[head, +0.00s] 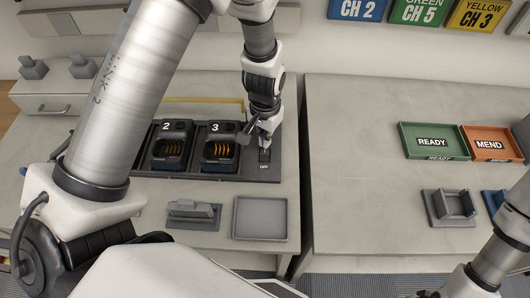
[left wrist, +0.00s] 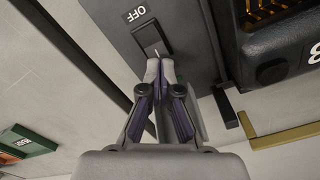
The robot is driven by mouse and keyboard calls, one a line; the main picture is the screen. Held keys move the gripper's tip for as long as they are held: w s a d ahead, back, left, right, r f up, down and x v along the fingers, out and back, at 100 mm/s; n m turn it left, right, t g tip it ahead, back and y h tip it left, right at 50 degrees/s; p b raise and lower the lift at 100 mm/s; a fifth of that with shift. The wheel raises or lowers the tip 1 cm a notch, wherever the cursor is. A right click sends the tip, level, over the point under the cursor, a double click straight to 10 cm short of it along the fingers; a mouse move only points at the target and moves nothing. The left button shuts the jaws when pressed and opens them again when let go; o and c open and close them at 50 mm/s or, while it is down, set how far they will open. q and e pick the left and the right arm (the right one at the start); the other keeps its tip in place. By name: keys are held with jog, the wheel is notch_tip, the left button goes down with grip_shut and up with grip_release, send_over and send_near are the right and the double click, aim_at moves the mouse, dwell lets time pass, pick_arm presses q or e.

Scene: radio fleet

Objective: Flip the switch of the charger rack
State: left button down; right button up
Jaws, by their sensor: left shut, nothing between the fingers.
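The charger rack (head: 291,165) is a dark grey unit on the left table, with bays numbered 2 and 3 in sight and other parts hidden by my left arm. Its black rocker switch (head: 264,156) is at the right end, with an OFF label beside it. The switch (left wrist: 152,40) shows large in the left wrist view. My left gripper (head: 264,137) is shut and empty. Its fingertips (left wrist: 160,64) are right at the edge of the switch; I cannot tell whether they touch it. My right gripper is not in view.
A grey tray (head: 260,218) and a grey holder (head: 193,214) stand in front of the rack. On the right table are a green READY tray (head: 432,141), an orange MEND tray (head: 491,143) and a grey cradle (head: 449,207). A narrow gap separates the tables.

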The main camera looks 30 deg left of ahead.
pick_arm(q)
jog(key=shift+f+b, duration=0.6)
jog(key=shift+f, duration=0.55)
jog(key=shift+r, duration=0.15)
notch_tip(320, 180, up, 7)
jog(key=p, duration=0.6)
jog(key=shift+p, duration=0.35)
